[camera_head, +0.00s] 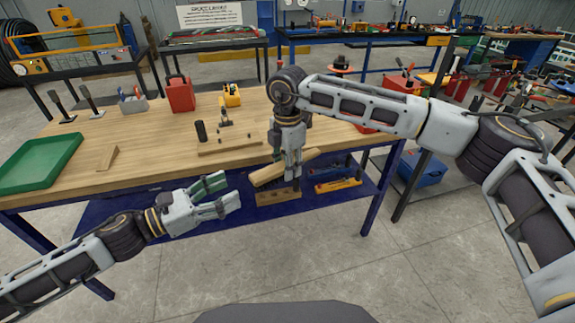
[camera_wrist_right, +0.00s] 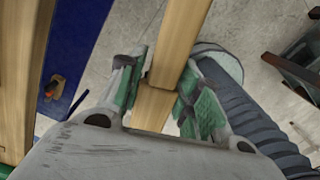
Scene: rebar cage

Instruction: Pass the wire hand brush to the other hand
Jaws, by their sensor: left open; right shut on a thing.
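The wire hand brush (camera_head: 267,175) shows as a long pale wooden piece in the head view, held off the front edge of the workbench. My right gripper (camera_head: 292,172) points down and is shut on it. In the right wrist view the wood (camera_wrist_right: 180,40) runs between the green-padded fingers of my right gripper (camera_wrist_right: 158,92). Bristles cannot be made out. My left gripper (camera_head: 226,193) is open and empty, in front of the bench, to the left of the brush and a little lower. Its fingers point right toward the brush, with a gap between.
The wooden workbench (camera_head: 150,170) carries a green tray (camera_head: 40,162), a red can (camera_head: 180,94), a dark cylinder (camera_head: 201,131) and a yellow tool (camera_head: 231,96). Below is a blue shelf (camera_head: 222,208) with a yellow level (camera_head: 338,185). The floor in front is clear.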

